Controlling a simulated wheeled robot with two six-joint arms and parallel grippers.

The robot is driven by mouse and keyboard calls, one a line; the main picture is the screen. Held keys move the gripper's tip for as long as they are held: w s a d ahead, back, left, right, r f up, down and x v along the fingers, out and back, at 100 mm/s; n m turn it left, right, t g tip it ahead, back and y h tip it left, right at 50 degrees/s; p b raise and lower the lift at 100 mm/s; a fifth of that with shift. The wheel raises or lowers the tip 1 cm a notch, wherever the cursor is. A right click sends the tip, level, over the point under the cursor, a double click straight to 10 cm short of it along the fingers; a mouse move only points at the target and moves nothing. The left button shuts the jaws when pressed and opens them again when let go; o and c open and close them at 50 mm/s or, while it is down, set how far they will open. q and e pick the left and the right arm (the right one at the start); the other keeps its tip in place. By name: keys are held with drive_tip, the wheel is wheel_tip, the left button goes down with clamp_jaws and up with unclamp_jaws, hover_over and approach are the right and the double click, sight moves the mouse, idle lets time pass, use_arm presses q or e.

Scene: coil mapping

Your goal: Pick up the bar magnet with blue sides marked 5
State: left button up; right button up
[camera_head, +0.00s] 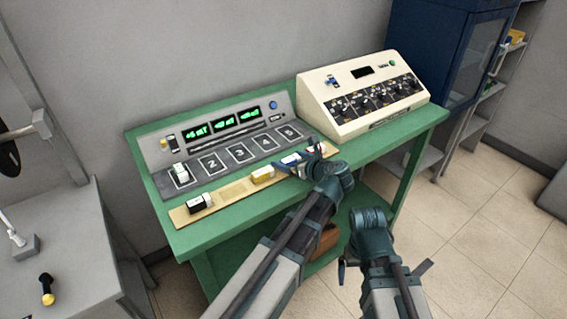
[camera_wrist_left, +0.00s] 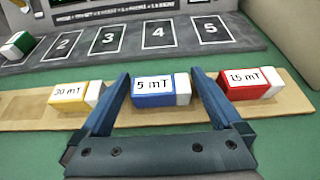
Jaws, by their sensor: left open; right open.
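The bar magnet with blue sides (camera_wrist_left: 153,99), labelled 5 mT on its white top, lies on a wooden strip (camera_wrist_left: 26,106). In the head view the blue magnet (camera_head: 291,158) is partly hidden by my left gripper (camera_head: 300,160). In the left wrist view my left gripper (camera_wrist_left: 158,92) is open, with one finger on each side of the blue magnet. I cannot tell whether the fingers touch it. My right gripper (camera_head: 384,268) is empty and away from the table, at the lower right; its fingers are partly hidden.
A yellow magnet (camera_wrist_left: 79,96) marked 30 mT and a red magnet (camera_wrist_left: 250,85) marked 15 mT flank the blue one. A black-sided magnet (camera_head: 200,203) lies at the strip's left end. A green magnet (camera_head: 180,173) sits on the numbered panel (camera_head: 225,158). A cream console (camera_head: 340,105) stands right.

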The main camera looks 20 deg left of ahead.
use_arm(q)
drive_tip(key=shift+d+r, duration=0.1)
drive_tip(key=shift+c, duration=1)
drive_tip(key=c, duration=1.1)
drive_tip(key=shift+r, duration=0.15)
